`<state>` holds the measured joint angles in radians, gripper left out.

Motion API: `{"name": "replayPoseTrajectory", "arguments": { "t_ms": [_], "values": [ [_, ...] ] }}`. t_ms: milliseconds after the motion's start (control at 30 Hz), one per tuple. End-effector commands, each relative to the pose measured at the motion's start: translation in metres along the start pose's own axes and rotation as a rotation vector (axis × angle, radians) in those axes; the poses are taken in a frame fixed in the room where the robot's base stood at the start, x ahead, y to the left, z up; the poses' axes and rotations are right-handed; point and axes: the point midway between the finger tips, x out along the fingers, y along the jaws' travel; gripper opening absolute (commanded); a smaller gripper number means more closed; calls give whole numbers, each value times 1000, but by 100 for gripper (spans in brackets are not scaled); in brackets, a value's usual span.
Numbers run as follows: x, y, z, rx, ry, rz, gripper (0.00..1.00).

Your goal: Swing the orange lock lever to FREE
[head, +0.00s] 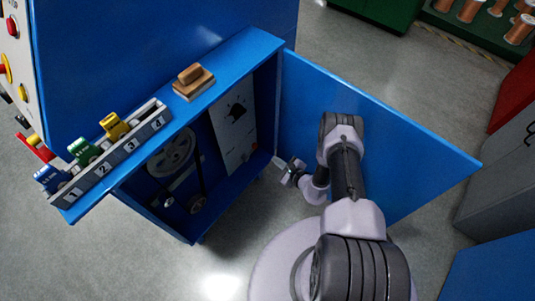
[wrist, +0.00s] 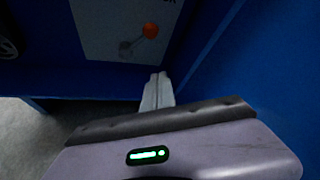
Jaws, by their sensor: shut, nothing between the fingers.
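The lock lever's orange round knob (wrist: 150,30) shows in the wrist view on a grey plate (wrist: 105,40) inside the blue cabinet. A dark shape lies to its lower left; I cannot tell if it is the lever's arm or a shadow. Part of a letter shows at the plate's top edge; no FREE mark is readable. My gripper (wrist: 158,77) is shut and empty, its tips below the knob in the picture and apart from it.
The blue door (head: 400,150) stands open beside my arm. Inside the cabinet (head: 270,90) are pulleys (head: 171,155) and a belt. On its top are a numbered rack (head: 120,150) with coloured pieces and a wooden block (head: 194,80). Grey floor (head: 235,250) is clear in front.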

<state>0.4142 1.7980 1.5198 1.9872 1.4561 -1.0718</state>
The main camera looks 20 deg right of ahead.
Motion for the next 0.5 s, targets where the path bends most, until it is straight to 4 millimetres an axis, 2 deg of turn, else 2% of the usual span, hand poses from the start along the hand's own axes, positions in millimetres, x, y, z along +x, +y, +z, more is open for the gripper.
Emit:
{"name": "replayPoseTrajectory", "arguments": {
  "t_ms": [400,433,500],
  "values": [
    [92,4,-3,-3,-4,1,0],
    [97,3,-4,-2,-3,1,0],
    [88,1,15,0,-2,2,0]
  ]
}}
